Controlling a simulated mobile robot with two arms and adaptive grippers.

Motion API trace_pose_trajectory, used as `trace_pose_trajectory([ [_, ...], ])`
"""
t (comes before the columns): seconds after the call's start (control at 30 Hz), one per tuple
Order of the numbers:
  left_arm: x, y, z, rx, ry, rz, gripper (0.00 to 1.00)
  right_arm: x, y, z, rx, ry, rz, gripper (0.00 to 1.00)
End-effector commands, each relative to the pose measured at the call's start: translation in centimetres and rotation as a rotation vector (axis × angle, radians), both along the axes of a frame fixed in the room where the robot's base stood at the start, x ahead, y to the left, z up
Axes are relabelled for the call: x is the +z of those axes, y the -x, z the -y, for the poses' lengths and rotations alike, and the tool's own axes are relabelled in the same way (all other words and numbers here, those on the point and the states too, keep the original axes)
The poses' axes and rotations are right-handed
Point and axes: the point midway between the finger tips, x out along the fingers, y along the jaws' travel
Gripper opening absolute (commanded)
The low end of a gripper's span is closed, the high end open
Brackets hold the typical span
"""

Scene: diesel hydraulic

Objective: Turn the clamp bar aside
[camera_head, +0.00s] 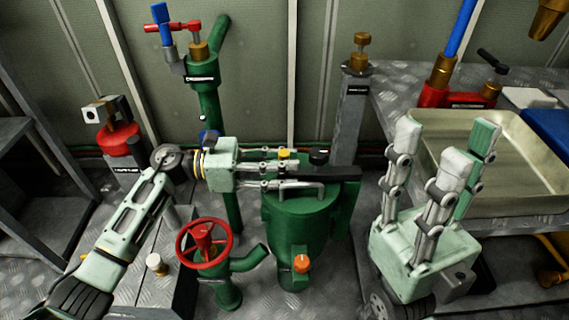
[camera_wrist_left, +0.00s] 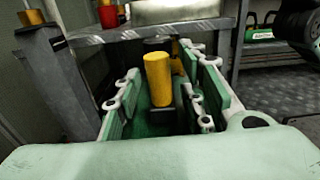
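The clamp bar (camera_head: 340,173) appears to be the dark bar lying across the top of the green filter housing (camera_head: 300,225). A black knob (camera_head: 319,156) stands at its far side. My left gripper (camera_head: 290,170) reaches in from the left over the housing top, with its fingers spread around the bar's left part. In the left wrist view a yellow cylinder (camera_wrist_left: 158,80) stands between the spread fingers; contact cannot be told. The bar's left end is partly hidden by the fingers. My right gripper (camera_head: 440,150) is open and empty, fingers pointing up, right of the housing.
A red handwheel valve (camera_head: 205,243) stands in front left of the housing. A green pipe with a blue and red valve (camera_head: 175,25) rises behind. A grey post (camera_head: 349,115) stands behind the bar's right end. A metal tray (camera_head: 530,200) is at right.

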Motion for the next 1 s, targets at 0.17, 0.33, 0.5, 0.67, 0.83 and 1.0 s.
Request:
trace_pose_trajectory([
  [0.17,0.03,0.0,0.19,0.0,0.0,0.0,0.37,0.03,0.0,-0.01,0.0,0.001,0.0,0.4],
  [0.33,0.02,0.01,0.17,0.0,0.0,0.0,0.3,0.03,0.01,-0.01,0.0,0.0,0.0,0.4],
  [0.5,0.01,0.01,0.15,0.0,0.0,0.0,0.15,0.04,0.01,-0.01,0.0,0.0,0.001,0.4],
  [0.67,0.0,0.0,0.14,0.0,0.0,0.0,0.01,0.04,0.01,-0.01,0.0,0.0,0.001,0.4],
  [0.83,0.0,-0.03,0.12,0.001,0.0,0.0,0.0,0.04,0.02,0.0,0.0,0.0,0.001,0.4],
  [1.0,0.0,-0.09,0.1,0.004,0.0,0.001,0.0,0.04,0.02,0.01,0.0,0.0,0.001,0.4],
])
